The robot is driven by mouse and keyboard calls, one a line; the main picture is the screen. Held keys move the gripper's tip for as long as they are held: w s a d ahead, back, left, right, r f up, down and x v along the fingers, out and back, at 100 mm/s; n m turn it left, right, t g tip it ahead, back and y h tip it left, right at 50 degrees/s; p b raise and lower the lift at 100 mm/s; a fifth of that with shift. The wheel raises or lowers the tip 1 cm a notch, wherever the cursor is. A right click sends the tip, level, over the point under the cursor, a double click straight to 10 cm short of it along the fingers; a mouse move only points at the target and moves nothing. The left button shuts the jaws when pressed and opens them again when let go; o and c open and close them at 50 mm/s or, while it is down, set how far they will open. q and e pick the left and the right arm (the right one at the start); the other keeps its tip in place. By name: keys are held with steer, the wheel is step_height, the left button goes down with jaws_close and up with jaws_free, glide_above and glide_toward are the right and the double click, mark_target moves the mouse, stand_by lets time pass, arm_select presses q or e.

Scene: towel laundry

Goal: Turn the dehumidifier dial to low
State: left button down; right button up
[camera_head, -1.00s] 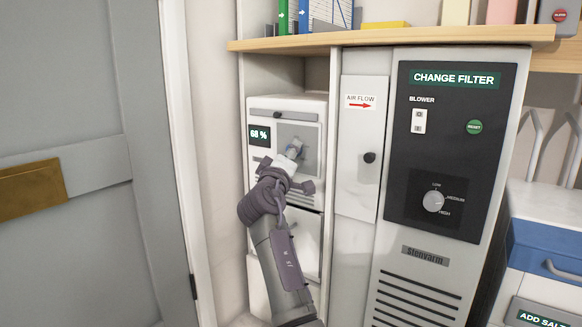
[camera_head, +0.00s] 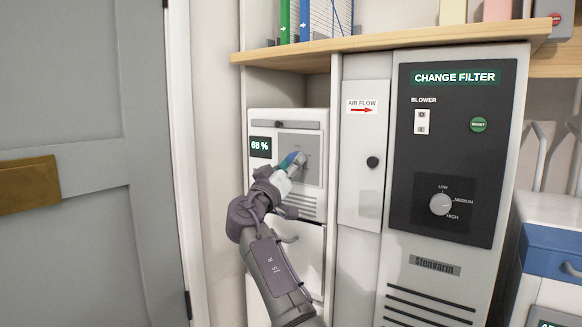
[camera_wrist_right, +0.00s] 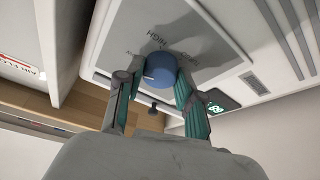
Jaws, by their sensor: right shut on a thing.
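The dehumidifier (camera_head: 315,118) is a white unit in the recess below the shelf, with a small display (camera_head: 260,147) reading 68 %. Its blue dial (camera_wrist_right: 160,69) sits on a grey panel (camera_head: 303,140) and shows between my fingers in the right wrist view. My right gripper (camera_wrist_right: 156,84) has one finger on each side of the dial and is shut on it. In the head view my right gripper (camera_head: 294,161) covers most of the dial. Lettering around the dial is upside down and partly hidden in the wrist view. My left gripper is not in view.
A furnace (camera_head: 466,140) with its own grey knob (camera_head: 441,204) stands to the right. A wooden shelf (camera_head: 390,41) runs above. A grey door (camera_head: 70,90) is at the left.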

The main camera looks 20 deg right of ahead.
steer(key=shift+d, duration=0.1)
stand_by(0.3)
steer(key=o, duration=1.2)
steer(key=shift+f, duration=0.1)
steer(key=shift+c, duration=0.2)
steer(key=v, duration=1.2)
